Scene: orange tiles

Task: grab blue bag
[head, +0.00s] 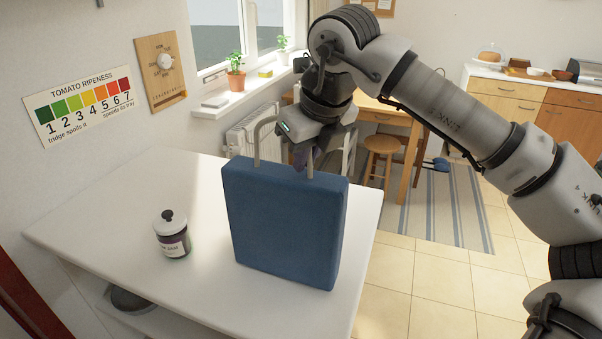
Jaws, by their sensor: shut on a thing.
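The blue bag (283,222) is a boxy, upright bag with grey loop handles, on the white table near its right side. My gripper (303,160) is at the top of the bag, over its right part, beside the handles. Its jaws are shut on the bag, seemingly at a handle; the exact contact is partly hidden by the gripper body. The bag's bottom appears at the tabletop; I cannot tell whether it touches.
The left tabletop is clear. Beyond are a wooden table (385,108), a stool (381,146) and a striped rug (433,205). A wall stands at left.

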